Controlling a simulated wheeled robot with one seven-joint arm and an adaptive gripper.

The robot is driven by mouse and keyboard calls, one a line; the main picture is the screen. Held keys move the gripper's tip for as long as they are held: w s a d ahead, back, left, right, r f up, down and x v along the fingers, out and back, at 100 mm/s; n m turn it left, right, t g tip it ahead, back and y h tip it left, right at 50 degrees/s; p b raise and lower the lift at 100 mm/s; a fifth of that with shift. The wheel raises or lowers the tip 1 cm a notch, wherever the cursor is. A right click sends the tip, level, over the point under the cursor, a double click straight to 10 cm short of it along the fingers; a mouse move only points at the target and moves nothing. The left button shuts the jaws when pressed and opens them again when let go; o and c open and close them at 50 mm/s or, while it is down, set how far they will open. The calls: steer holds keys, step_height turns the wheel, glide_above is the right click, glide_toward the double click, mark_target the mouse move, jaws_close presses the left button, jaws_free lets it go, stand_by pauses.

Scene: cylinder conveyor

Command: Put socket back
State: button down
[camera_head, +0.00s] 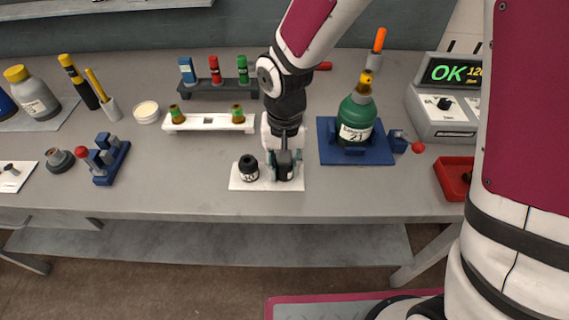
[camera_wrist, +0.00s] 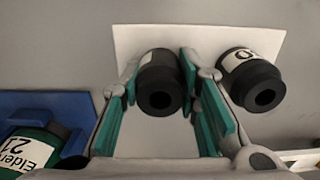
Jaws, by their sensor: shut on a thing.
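My gripper (camera_head: 285,165) is shut on a black socket (camera_head: 285,172) at the right part of a white plate (camera_head: 240,183). In the wrist view the held socket (camera_wrist: 160,84) stands between the green finger pads of my gripper (camera_wrist: 158,105), with its round hole facing the camera. I cannot tell whether it touches the plate. A second black socket (camera_head: 248,168) with a white label stands at the left of the plate. In the wrist view this second socket (camera_wrist: 252,80) is to the right, just outside the right finger.
A green bottle (camera_head: 355,120) sits in a blue holder (camera_head: 375,153) right of my gripper. A white rack (camera_head: 208,122) and a dark rack (camera_head: 220,90) stand behind. A blue clamp with a red knob (camera_head: 108,160) is at left. The table front is clear.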

steer(key=shift+f, duration=0.1)
steer(key=c, duration=1.2)
jaws_free()
step_height(320, 180, up, 12)
steer(key=s+d+r+t, duration=0.2)
steer(key=s+d+r, duration=0.3)
steer(key=s+d, duration=0.3)
steer(key=s+d+r+t, duration=0.2)
steer(key=s+d+r, duration=0.4)
steer(key=d, duration=0.4)
steer(key=shift+s+d+t, duration=0.25)
steer(key=shift+s+t, duration=0.05)
steer(key=shift+s, duration=0.6)
